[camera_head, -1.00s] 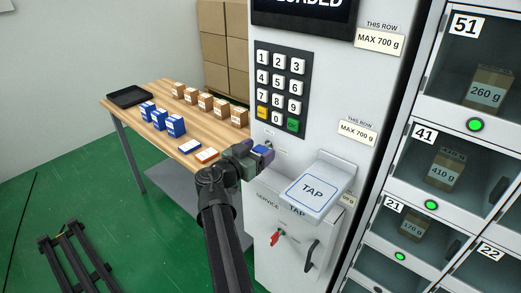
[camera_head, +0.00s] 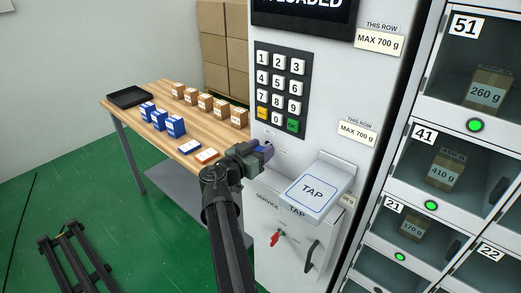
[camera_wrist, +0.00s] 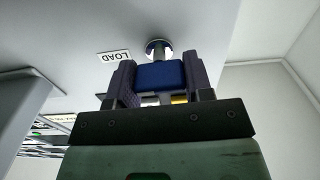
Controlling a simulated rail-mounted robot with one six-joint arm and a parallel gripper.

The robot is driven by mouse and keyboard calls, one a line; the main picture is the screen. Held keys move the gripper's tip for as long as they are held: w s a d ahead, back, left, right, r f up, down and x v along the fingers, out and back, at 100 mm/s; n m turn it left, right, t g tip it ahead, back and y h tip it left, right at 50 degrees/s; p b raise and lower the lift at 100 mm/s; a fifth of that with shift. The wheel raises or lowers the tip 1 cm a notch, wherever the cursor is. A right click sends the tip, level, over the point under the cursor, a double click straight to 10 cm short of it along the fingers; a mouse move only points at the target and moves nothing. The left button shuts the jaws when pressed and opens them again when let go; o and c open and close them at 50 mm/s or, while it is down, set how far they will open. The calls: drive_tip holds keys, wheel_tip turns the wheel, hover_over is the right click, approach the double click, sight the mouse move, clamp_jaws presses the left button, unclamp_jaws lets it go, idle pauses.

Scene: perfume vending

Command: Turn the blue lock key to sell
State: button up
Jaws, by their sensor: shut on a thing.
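The blue lock key (camera_wrist: 160,76) sits between the two fingers of my gripper (camera_wrist: 160,82) in the wrist view, and the gripper is shut on it. The round metal lock (camera_wrist: 158,47) shows just beyond the key, on the pale machine front. No SELL label is readable. In the head view my gripper (camera_head: 264,156) is at the machine front, below the keypad (camera_head: 281,88), and hides most of the key and lock. The exact angle of the key is hard to tell.
A TAP pad (camera_head: 312,192) juts out just right of my gripper. Below it is a service panel with a red key (camera_head: 275,239) and a dark handle (camera_head: 311,256). A wooden table (camera_head: 150,97) with small boxes stands left. Lockers with glass doors (camera_head: 440,170) are right.

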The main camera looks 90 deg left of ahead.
drive_tip(key=n, duration=0.8)
drive_tip(key=shift+s+a+f+n, duration=0.1)
drive_tip(key=shift+n, duration=0.2)
drive_tip(key=n, duration=0.4)
drive_tip(key=shift+n, duration=0.3)
drive_tip(key=n, duration=0.4)
drive_tip(key=shift+f, duration=0.1)
drive_tip(key=shift+n, duration=0.3)
drive_tip(key=o, duration=0.9)
